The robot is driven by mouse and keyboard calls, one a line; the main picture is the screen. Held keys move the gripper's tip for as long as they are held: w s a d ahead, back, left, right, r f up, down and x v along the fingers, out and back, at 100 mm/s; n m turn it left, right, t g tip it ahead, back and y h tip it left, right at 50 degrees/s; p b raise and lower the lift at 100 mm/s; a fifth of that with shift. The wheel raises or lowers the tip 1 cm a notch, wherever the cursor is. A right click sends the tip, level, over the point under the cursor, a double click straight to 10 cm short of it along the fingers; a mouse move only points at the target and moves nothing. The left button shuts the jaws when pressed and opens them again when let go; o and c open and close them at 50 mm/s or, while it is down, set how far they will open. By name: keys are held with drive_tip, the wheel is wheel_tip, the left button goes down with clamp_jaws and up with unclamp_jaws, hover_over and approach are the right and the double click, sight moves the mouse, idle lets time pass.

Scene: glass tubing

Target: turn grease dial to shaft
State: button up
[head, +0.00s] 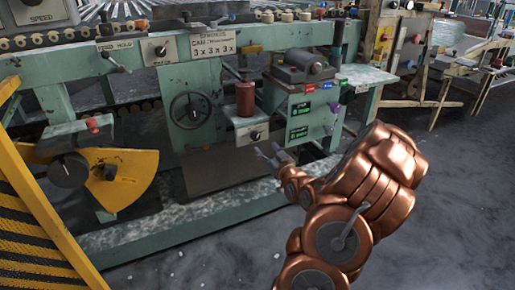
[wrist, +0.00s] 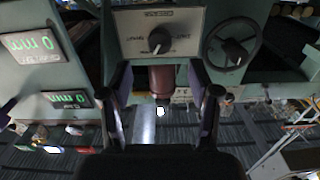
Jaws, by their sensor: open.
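The grease dial (head: 254,135) is a small dark knob on a pale plate (head: 243,140), below a red-brown bottle (head: 245,98) on the green machine. The wrist view shows the scene upside down, with the dial (wrist: 159,40) on its plate ahead of the fingers. The knob has a light pointer line; the small lettering around it is not readable. My gripper (head: 268,152) is just right of and below the plate in the head view. In the wrist view my gripper (wrist: 163,100) is open, its fingers apart and empty, with the dial beyond them and not touched.
A handwheel (head: 190,109) is left of the plate. A green panel with displays (head: 299,134) is close on the right. A yellow quadrant (head: 124,177) and striped yellow guard (head: 40,220) stand at left. Bare floor (head: 200,262) lies in front of the machine.

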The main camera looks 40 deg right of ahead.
sight(256, 138)
drive_tip(key=shift+b+x, duration=0.95)
drive_tip(key=shift+x, duration=2.9)
drive_tip(key=c, duration=1.2)
